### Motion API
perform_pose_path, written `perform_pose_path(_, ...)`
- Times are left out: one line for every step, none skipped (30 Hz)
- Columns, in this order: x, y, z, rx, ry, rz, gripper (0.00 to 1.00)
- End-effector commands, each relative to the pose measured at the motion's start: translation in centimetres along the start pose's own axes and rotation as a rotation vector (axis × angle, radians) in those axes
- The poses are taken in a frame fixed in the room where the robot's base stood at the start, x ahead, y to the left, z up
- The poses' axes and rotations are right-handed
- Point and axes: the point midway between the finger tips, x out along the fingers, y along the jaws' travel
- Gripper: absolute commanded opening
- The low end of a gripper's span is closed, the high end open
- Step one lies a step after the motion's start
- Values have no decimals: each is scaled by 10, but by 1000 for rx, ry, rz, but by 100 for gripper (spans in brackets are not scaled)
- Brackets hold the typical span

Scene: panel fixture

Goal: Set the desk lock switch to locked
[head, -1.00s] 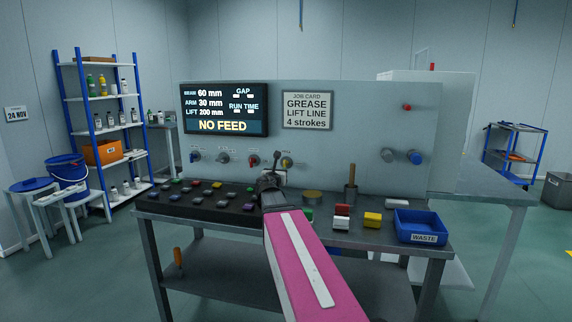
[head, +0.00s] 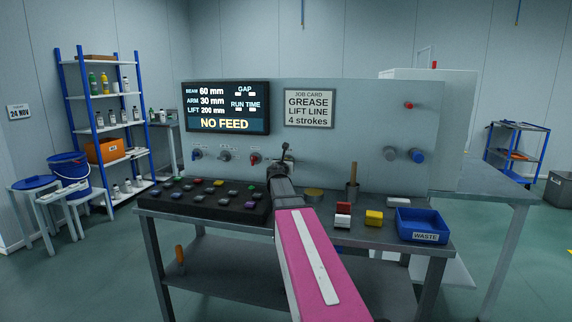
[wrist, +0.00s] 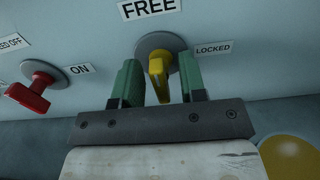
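The lock switch is a yellow knob (wrist: 157,74) on a round grey base in the wrist view. A FREE label (wrist: 149,8) is above it and a LOCKED label (wrist: 213,48) is to its right. The knob stands nearly upright, its upper end towards FREE. My gripper (wrist: 159,82) has its two green fingers on either side of the knob, with a visible gap on each side. It is open and not clamped on the knob. In the head view my gripper (head: 284,160) is at the panel and mostly hides the switch.
A red knob (wrist: 28,92) with an ON label sits left of the switch. A black button box (head: 205,205) lies on the bench below. A tin (head: 313,195), coloured blocks and a blue waste bin (head: 422,226) stand to the right.

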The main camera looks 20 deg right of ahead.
Motion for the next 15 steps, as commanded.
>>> perform_pose_path(0,0,0,0,0,0,38)
perform_pose_path(0,0,0,0,0,0,38)
perform_pose_path(0,0,0,0,0,0,25)
perform_pose_path(0,0,0,0,0,0,16)
perform_pose_path(0,0,0,0,0,0,6)
perform_pose_path(0,0,0,0,0,0,0)
perform_pose_path(0,0,0,0,0,0,0)
perform_pose_path(0,0,0,0,0,0,0)
perform_pose_path(0,0,0,0,0,0,0)
perform_pose_path(0,0,0,1,0,0,0)
perform_pose_path(0,0,0,2,0,0,0)
perform_pose_path(0,0,0,4,0,0,0)
perform_pose_path(0,0,0,7,0,0,0)
perform_pose_path(-1,0,0,12,0,0,0)
perform_pose_path(-1,0,0,19,0,0,0)
